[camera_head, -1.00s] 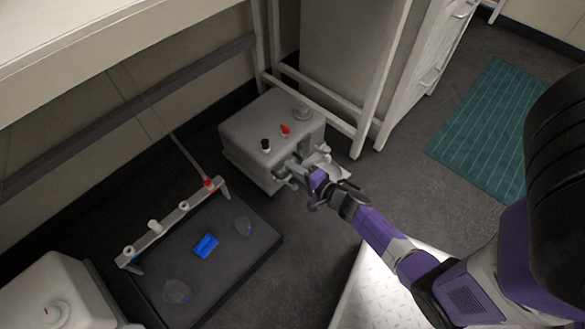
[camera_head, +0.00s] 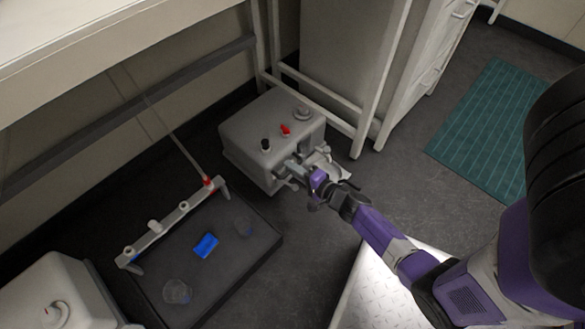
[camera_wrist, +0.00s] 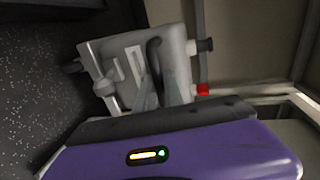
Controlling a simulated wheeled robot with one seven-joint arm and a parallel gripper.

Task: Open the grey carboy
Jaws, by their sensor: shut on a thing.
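The grey carboy (camera_head: 258,127) is a boxy container on the floor under the bench. Its top carries a black cap (camera_head: 265,145), a small red part (camera_head: 285,130) and a round grey cap (camera_head: 303,113). My gripper (camera_head: 297,171) is at the carboy's near side, by its handle and spout area. In the wrist view the carboy (camera_wrist: 110,60) stands close ahead, and my gripper (camera_wrist: 158,85) is shut on a part at its side. I cannot tell exactly which part the fingers hold.
A dark platform (camera_head: 250,262) holds a blue block (camera_head: 206,245) and clear vessels, with a white rail (camera_head: 165,227) along its far edge. Another pale container (camera_head: 40,290) stands at lower left. A white bench leg (camera_head: 372,90) is right of the carboy. Floor beyond is clear up to a green mat (camera_head: 490,125).

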